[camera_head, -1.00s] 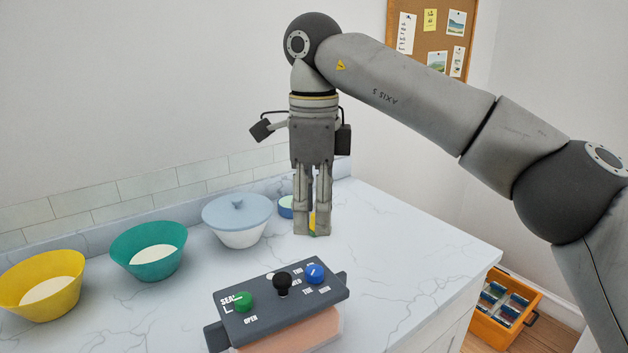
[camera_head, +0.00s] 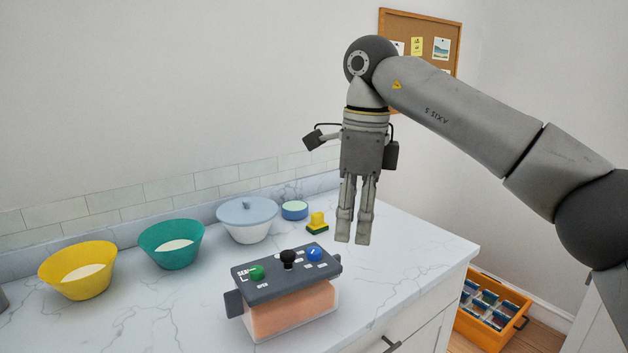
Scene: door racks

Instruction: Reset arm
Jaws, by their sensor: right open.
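My right arm reaches in from the right, and its right gripper (camera_head: 353,238) hangs fingers down above the right part of the counter. Its fingers are a little apart with nothing between them, so it is open and empty. A grey control panel (camera_head: 284,275) with green, black and blue knobs sits on a container with orange-pink contents (camera_head: 292,308), to the left of and nearer than the gripper. My left gripper is not in view.
On the marble counter (camera_head: 420,250) stand a yellow bowl (camera_head: 78,272), a teal bowl (camera_head: 170,245), a lidded blue-and-white bowl (camera_head: 247,220), a small blue dish (camera_head: 294,210) and a yellow-green sponge (camera_head: 317,223). An orange crate (camera_head: 491,308) is on the floor at right.

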